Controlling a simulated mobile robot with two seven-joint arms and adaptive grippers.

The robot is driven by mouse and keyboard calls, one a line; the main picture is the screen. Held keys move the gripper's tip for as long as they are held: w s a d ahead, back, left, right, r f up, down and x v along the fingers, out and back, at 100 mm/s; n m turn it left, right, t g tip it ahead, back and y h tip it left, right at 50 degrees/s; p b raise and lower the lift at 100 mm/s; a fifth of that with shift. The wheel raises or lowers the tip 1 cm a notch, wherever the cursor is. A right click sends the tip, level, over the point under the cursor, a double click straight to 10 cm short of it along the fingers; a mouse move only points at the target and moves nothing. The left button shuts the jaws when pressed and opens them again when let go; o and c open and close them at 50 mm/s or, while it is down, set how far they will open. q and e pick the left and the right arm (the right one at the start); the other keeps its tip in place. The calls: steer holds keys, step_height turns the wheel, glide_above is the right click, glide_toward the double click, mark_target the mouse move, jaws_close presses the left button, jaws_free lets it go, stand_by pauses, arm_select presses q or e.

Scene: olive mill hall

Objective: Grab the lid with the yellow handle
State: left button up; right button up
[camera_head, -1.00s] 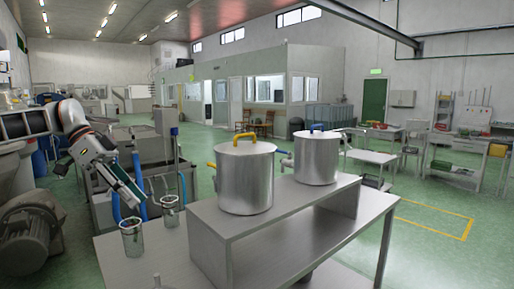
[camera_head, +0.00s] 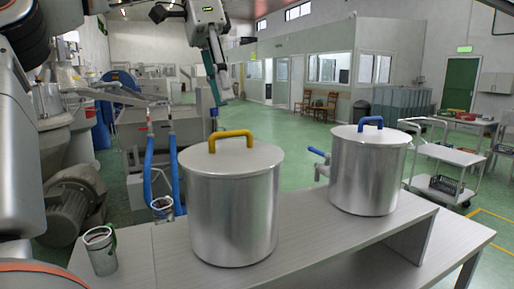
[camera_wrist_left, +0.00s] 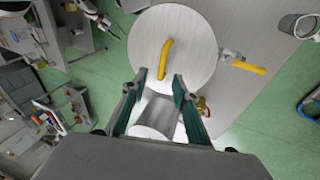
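The lid (camera_head: 258,158) with the yellow handle (camera_head: 230,136) sits on a large steel pot (camera_head: 235,215) on the raised shelf. The wrist view shows this round lid (camera_wrist_left: 200,45) from above, with its yellow handle (camera_wrist_left: 165,58) standing across it. My left gripper (camera_head: 219,96) hangs down above the handle, apart from it. In the wrist view its two teal fingers (camera_wrist_left: 156,86) are spread with the lid beyond them and nothing held.
A second steel pot (camera_head: 368,175) with a blue handle (camera_head: 370,122) stands to the right. A yellow tap (camera_wrist_left: 248,67) sticks out beside the lid.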

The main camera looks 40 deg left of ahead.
mark_target(228, 133)
arm_select(q)
steer(key=b+x, duration=0.2)
steer(key=x, duration=0.1)
steer(key=shift+f, duration=0.1)
steer(key=x, duration=0.2)
steer(key=b+x, duration=0.1)
steer(key=shift+a+f, duration=0.25)
steer(key=shift+f, duration=0.1)
steer(key=shift+d+f, duration=0.1)
steer(key=shift+f, duration=0.2)
steer(key=shift+d, duration=0.15)
jaws_close()
arm_select(e)
steer(key=f, duration=0.4)
steer(key=shift+s, duration=0.35)
